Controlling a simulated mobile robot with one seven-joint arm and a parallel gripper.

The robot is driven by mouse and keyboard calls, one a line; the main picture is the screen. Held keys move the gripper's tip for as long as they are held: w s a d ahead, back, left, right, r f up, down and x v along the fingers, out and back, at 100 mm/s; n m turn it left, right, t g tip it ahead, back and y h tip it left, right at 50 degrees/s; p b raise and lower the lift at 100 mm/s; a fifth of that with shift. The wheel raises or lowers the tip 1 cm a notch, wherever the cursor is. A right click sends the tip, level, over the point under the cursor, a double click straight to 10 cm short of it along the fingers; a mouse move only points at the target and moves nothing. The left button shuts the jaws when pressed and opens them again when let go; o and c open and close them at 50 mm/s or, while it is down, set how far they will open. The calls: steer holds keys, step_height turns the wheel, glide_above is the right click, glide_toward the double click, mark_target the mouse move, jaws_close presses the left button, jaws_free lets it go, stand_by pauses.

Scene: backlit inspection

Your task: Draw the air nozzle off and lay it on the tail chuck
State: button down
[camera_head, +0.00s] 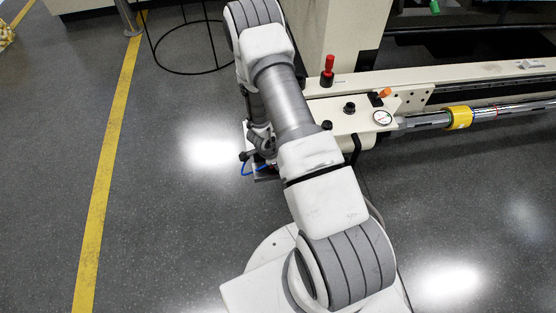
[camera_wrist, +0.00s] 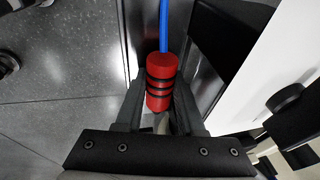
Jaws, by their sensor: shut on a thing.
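A red cylinder with black bands, which looks like the air nozzle (camera_wrist: 160,82), stands between the fingers of my gripper (camera_wrist: 160,98) in the wrist view. My gripper is shut on it. A blue hose (camera_wrist: 163,25) runs from its far end. In the head view my arm mostly hides the gripper, and only a piece of blue hose (camera_head: 246,170) shows beside the machine's left end. I cannot tell whether the nozzle still touches a seat. I cannot pick out the tail chuck for sure; a metal shaft with a yellow collar (camera_head: 459,117) lies along the machine at right.
The cream machine panel (camera_head: 340,118) carries a red-topped post (camera_head: 327,72), a pressure gauge (camera_head: 382,118), an orange-tipped lever (camera_head: 384,92) and black knobs. A black wire ring stand (camera_head: 185,70) stands on the floor behind. The floor beside the yellow line (camera_head: 108,150) is clear.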

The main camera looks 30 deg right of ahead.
steer(key=shift+f, duration=0.6)
steer(key=shift+c, duration=2.2)
jaws_free()
steer(key=r+p, duration=0.1)
steer(key=r, duration=0.6)
steer(key=shift+w+r, duration=0.2)
steer(key=shift+w+d+p, duration=0.15)
steer(key=shift+p, duration=1.65)
steer(key=p, duration=0.3)
steer(key=shift+g, duration=0.4)
steer(key=p, duration=0.3)
steer(key=shift+s+f+g, duration=0.1)
steer(key=shift+s+g, duration=0.1)
steer(key=shift+g, duration=0.1)
steer(key=shift+f, duration=0.25)
steer(key=shift+g+p, duration=0.3)
steer(key=shift+p, duration=0.35)
